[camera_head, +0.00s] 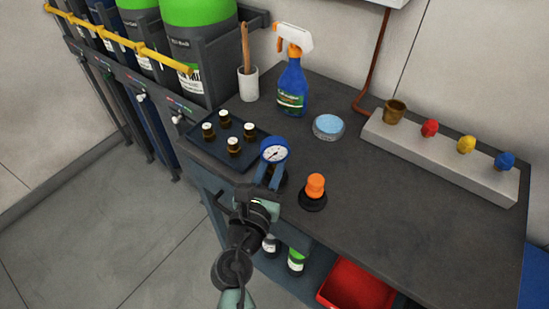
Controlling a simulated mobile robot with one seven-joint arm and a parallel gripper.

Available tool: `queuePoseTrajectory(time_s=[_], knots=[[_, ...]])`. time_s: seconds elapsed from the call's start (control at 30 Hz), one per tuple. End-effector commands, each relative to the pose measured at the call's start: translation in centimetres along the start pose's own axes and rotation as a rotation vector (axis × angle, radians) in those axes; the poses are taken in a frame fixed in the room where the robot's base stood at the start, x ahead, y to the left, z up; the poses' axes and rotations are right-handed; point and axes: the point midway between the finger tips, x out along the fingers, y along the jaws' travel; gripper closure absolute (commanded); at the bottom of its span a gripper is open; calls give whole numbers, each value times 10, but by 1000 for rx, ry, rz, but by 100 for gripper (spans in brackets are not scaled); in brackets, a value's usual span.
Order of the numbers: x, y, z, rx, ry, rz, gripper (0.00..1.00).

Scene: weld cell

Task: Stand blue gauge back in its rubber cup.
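The blue gauge (274,150), with a round white dial facing me, is at the tips of my gripper (269,172), above the near edge of the workbench. The two fingers appear closed on its lower part, which they mostly hide. A dark round shape (283,184), perhaps the rubber cup, shows partly behind the right finger. I cannot tell whether the gauge's lower end is inside it or above it.
An orange-topped piece (315,186) in a black cup stands close right. A tray of several small bottles (238,125) is at left. A blue tin (328,126), spray bottle (291,85) and grey block with knobs (440,155) stand behind. The right bench top is clear.

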Motion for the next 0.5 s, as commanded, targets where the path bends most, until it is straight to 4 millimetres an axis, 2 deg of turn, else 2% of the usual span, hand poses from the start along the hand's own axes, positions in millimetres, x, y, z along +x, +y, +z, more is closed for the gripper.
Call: queuePoseTrajectory(time_s=[0.03,0.07,0.37,0.5], knots=[[0,0,1,0,-2,1,71],[0,0,1,0,-2,1,66],[0,0,0,0,1,0,66],[-7,0,0,-1,1,0,66]])
